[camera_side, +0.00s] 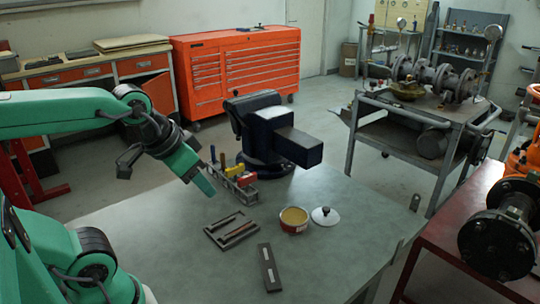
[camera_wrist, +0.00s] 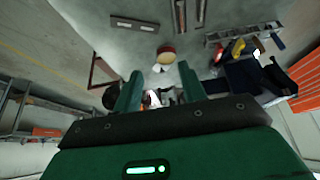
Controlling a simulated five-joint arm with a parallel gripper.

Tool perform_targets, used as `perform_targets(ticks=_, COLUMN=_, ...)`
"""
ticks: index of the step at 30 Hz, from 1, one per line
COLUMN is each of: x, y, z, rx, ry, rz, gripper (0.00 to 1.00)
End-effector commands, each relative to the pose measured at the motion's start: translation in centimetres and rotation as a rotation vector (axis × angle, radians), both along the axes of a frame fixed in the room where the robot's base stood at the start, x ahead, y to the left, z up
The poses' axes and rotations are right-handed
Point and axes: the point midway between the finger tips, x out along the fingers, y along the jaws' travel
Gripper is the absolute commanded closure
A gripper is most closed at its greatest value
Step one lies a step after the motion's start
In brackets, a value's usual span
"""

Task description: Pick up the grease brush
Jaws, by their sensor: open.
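A dark tray (camera_side: 213,240) lies on the grey table, with a thin brown-handled piece (camera_side: 238,231) in it that may be the grease brush; its bristles are too small to make out. The tray (camera_wrist: 201,14) is cut off at the top of the wrist view. A red tin (camera_side: 294,220) with tan contents stands right of the tray, and it also shows in the wrist view (camera_wrist: 166,57). My gripper (camera_side: 206,187) is above the table, left of the tool rack and up and left of the tray. In the wrist view my gripper (camera_wrist: 160,68) has its green fingers apart with nothing held.
A rack (camera_side: 242,191) with coloured handles stands behind the tray, before a dark blue vise (camera_side: 266,130). A white lid (camera_side: 325,216) lies right of the tin. A dark labelled bar (camera_side: 268,267) lies nearer the front.

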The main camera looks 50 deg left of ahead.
Motion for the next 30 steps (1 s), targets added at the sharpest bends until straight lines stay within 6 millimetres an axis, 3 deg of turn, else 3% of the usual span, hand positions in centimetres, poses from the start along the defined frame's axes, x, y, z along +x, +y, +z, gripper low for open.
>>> perform_targets(ticks=5, x=2.0, y=1.1, z=1.2, rx=0.005, ry=0.025, rz=0.031, gripper=0.59)
perform_targets(ticks=14, x=7.4, y=4.5, z=3.3, rx=0.012, ry=0.084, rz=0.103, gripper=0.59)
perform_targets(ticks=23, x=13.0, y=9.4, z=3.9, rx=0.011, ry=0.146, rz=0.175, gripper=0.59)
perform_targets(ticks=30, x=16.9, y=14.2, z=3.1, rx=0.006, ry=0.195, rz=0.233, gripper=0.59)
